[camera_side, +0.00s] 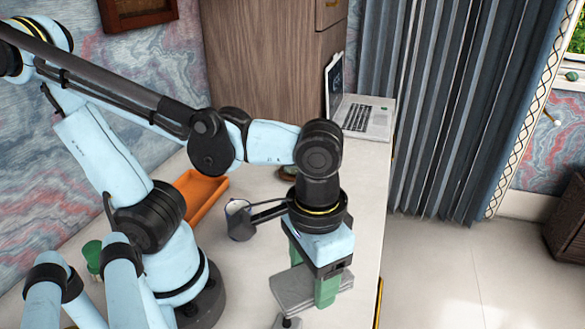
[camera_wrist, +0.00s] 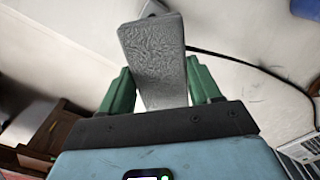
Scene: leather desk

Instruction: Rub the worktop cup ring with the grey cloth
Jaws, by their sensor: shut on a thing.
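My gripper (camera_side: 312,278), with green fingers, points down near the right edge of the worktop. It is shut on the grey cloth (camera_side: 290,291), a flat, block-like pad. In the wrist view the cloth (camera_wrist: 155,62) has a wrinkled surface and sticks out between the two fingers of my gripper (camera_wrist: 163,88). I cannot tell whether the cloth touches the worktop (camera_side: 358,205). I cannot make out a cup ring in either view; my arm and the cloth hide part of the surface.
An orange tray (camera_side: 207,197) lies behind my arm. A laptop (camera_side: 366,116) stands open at the worktop's far end. A green container (camera_side: 92,256) is at the left. A small dark object (camera_side: 288,322) shows below the cloth. The worktop's right edge is close to my gripper.

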